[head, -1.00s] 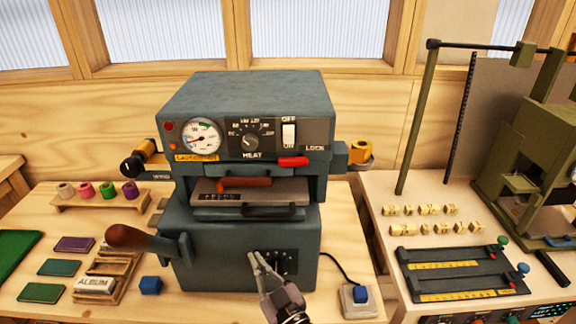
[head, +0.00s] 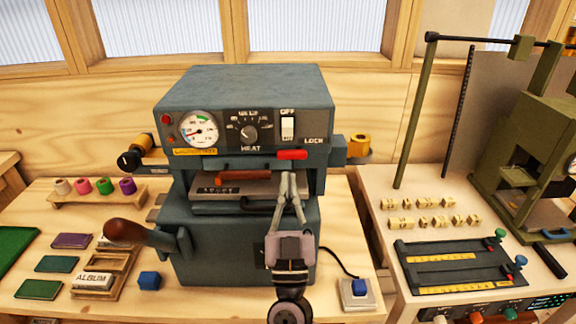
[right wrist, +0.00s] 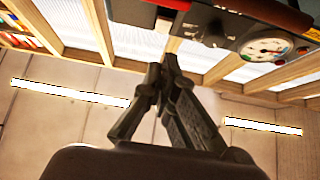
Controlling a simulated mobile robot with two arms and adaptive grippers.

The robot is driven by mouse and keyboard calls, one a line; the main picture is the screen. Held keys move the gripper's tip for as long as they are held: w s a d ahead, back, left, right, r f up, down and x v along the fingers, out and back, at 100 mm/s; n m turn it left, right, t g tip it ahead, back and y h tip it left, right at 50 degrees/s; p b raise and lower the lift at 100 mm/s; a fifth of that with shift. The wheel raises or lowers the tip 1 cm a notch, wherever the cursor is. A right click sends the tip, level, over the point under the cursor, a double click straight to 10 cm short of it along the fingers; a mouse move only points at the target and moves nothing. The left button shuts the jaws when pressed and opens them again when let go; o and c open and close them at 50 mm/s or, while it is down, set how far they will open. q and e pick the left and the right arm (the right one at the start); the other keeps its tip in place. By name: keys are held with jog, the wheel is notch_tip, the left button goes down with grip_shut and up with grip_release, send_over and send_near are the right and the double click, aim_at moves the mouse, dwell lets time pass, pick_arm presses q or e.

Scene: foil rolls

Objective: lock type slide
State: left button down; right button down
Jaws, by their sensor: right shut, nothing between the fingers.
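The grey-green press (head: 243,88) stands at the middle of the bench. Its red LOCK lever (head: 292,155) sits at the right of the front panel, under the LOCK label. Below it is the type slide (head: 215,188), a light plate with type letters at its left and a brown-red handle (head: 240,176) lying above it. My right gripper (head: 288,177) is shut and empty, its tips pointing up just below the red lever, in front of the slide's right end. I cannot tell whether the tips touch anything. The right wrist view shows the shut fingers (right wrist: 163,65). My left gripper is out of view.
A lever with a brown knob (head: 124,229) juts out at the press's lower left. Foil rolls (head: 105,186) stand on a rack at left. Loose type and a black composing jig (head: 460,265) lie at right.

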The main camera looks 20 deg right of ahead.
notch_tip(320, 180, up, 7)
jog(key=p, duration=0.4)
send_over(292, 153)
jog(key=s+a, duration=0.2)
jog(key=shift+s+d+f, duration=0.1)
jog(key=shift+d+f, duration=0.1)
notch_tip(292, 153, down, 3)
jog(key=shift+f+b, duration=0.1)
jog(key=shift+b, duration=0.4)
jog(key=shift+s+f, duration=0.1)
jog(key=shift+f, duration=0.6)
